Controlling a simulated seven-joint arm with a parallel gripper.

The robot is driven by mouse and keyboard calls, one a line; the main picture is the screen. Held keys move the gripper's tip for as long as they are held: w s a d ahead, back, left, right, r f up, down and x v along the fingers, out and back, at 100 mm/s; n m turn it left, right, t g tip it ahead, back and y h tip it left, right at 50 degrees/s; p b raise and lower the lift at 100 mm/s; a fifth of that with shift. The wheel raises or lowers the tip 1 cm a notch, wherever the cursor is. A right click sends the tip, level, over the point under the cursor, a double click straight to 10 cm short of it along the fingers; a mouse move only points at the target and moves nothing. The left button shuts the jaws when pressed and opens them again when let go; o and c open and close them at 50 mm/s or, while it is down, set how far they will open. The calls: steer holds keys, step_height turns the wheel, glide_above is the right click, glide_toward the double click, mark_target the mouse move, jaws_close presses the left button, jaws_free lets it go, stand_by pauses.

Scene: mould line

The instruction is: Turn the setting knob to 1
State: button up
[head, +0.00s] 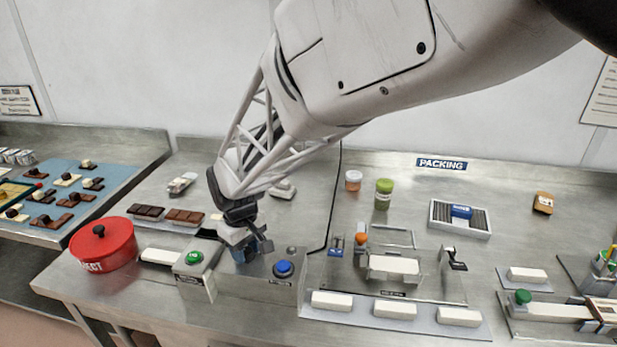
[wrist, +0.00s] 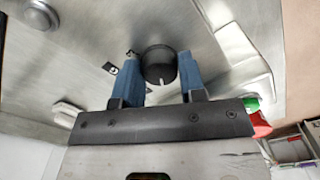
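The setting knob (wrist: 158,66) is a dark round knob on a grey metal face, with a pale pointer mark on its side nearest the gripper base in the wrist view. My gripper (wrist: 160,62) has two blue fingers, one on each side of the knob. Narrow gaps seem to show between fingers and knob, so it looks open around it. In the head view my gripper (head: 245,250) is down at the control box (head: 262,287) and hides the knob.
A blue button (head: 283,268) sits right of my gripper, and a green button (head: 194,258) left of it. A red pot (head: 103,250) and chocolate bars (head: 185,216) stand further left. A fixture with a white block (head: 394,265) is to the right.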

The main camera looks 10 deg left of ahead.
mark_target(246, 251)
steer(key=shift+c, duration=0.8)
steer(key=shift+m, duration=0.7)
steer(key=o, duration=0.9)
steer(key=shift+r, duration=3.95)
